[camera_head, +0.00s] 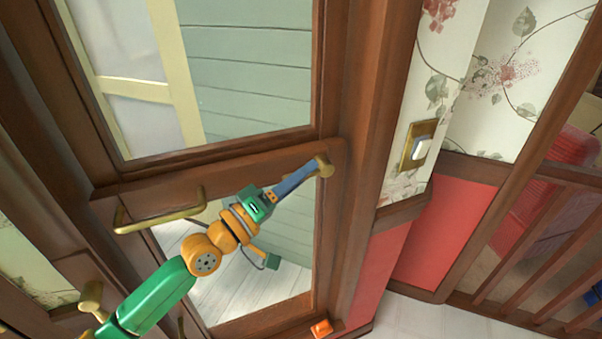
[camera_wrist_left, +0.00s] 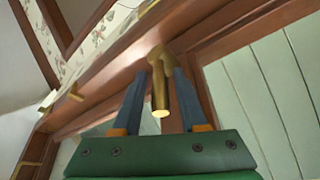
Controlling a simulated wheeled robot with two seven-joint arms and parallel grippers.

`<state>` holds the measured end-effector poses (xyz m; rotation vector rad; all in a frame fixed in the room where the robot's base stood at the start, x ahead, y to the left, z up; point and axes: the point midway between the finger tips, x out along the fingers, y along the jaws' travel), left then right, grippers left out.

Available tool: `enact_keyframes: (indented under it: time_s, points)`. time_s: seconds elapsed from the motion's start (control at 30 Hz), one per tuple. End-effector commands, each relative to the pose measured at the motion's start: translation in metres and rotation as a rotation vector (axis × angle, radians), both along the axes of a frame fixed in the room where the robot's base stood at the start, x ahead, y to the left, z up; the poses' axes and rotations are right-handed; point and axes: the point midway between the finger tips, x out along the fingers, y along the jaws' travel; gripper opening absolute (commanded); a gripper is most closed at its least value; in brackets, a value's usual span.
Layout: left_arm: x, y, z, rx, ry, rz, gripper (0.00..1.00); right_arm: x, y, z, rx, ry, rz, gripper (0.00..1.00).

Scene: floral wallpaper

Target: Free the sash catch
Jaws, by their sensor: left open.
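The brass sash catch (camera_head: 324,165) sits on the right edge of the wooden window frame, at the crossbar's end. It also shows in the left wrist view (camera_wrist_left: 160,85), its lever pointing toward the camera. My left gripper (camera_head: 304,174) reaches up to it from the lower left. In the left wrist view its two blue fingers (camera_wrist_left: 158,92) stand apart, one on each side of the lever. They look open, and I cannot tell whether either touches the brass. The head view hides part of the catch behind the fingertips. My right gripper is not in view.
A brass bar handle (camera_head: 160,218) is on the crossbar to the left, near my left arm. Another brass knob (camera_head: 91,297) is at the lower left. A light switch (camera_head: 422,147) is on the floral wall at right. A wooden railing (camera_head: 540,240) stands at far right.

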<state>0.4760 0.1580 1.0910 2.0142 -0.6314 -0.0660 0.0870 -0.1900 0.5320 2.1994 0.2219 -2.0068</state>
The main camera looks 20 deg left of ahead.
Motion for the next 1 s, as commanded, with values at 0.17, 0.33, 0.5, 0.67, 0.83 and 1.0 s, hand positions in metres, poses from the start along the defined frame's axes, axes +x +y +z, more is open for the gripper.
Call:
enact_keyframes:
  time_s: [0.17, 0.33, 0.5, 0.67, 0.83, 1.0]
  points:
    - [-0.0001, 0.0002, -0.0002, 0.0, 0.0, 0.0, 0.18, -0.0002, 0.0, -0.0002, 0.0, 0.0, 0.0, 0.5]
    - [-0.0001, 0.0003, -0.0003, 0.0, 0.001, 0.001, 0.0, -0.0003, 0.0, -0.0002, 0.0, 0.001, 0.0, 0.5]
    - [-0.0002, 0.0003, -0.0004, 0.001, 0.0, 0.001, 0.0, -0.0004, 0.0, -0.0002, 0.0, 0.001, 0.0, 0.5]
    - [-0.0002, 0.0003, -0.0006, 0.001, 0.0, 0.001, 0.0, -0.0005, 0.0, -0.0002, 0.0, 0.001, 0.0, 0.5]
    - [-0.0001, 0.0003, -0.0006, 0.001, 0.0, 0.001, 0.0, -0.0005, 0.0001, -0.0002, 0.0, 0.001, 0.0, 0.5]
    - [-0.0002, 0.0003, -0.0007, 0.002, 0.002, 0.0, 0.0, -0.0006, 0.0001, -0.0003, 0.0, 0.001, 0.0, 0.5]
